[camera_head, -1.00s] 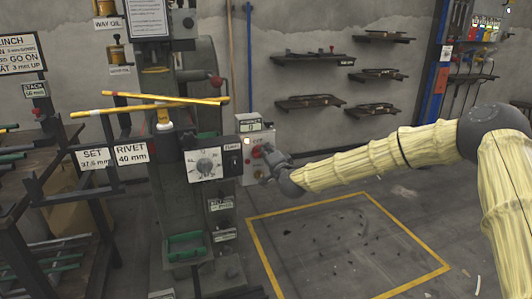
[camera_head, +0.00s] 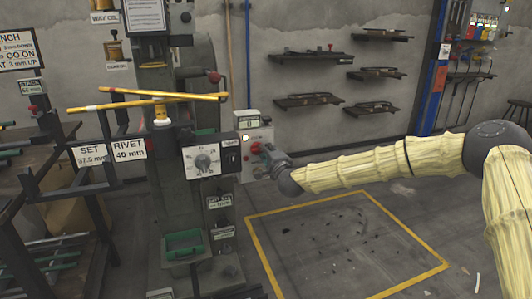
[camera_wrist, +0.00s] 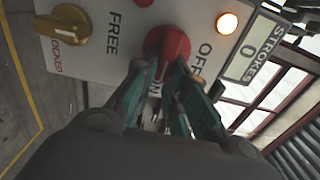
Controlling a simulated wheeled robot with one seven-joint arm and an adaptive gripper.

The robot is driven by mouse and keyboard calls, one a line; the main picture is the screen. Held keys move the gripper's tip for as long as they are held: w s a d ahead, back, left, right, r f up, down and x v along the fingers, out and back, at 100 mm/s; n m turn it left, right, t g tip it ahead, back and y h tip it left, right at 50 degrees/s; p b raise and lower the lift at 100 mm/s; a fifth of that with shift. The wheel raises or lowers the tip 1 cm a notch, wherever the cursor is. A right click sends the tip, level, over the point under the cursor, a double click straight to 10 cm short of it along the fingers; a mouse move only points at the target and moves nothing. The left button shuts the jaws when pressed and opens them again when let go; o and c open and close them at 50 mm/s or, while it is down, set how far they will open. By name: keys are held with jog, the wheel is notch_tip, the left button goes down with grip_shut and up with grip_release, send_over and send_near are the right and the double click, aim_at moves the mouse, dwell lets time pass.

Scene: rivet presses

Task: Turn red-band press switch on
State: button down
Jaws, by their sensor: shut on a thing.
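The red switch knob (camera_wrist: 168,50) sits on a pale control panel (camera_wrist: 112,62), with OFF and ON labels beside it. My gripper (camera_wrist: 168,85) is shut on the red knob, its teal fingers at the knob's near end. The fingers partly cover the ON label; which mark the knob points to is unclear. In the head view the panel (camera_head: 248,168) stands right of the press (camera_head: 205,95), and my gripper (camera_head: 265,152) reaches it from the right.
On the panel are a brass-coloured knob (camera_wrist: 66,25) marked FREE and LOCKED, a lit lamp (camera_wrist: 228,23) and a STROKES counter (camera_wrist: 249,50) reading 0. The yellow-outlined floor area (camera_head: 335,240) holds only small debris.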

jog(key=shift+d+f, duration=0.1)
jog(key=c, duration=1.4)
grip_release()
jog(key=shift+c, duration=0.2)
jog(key=v, duration=1.2)
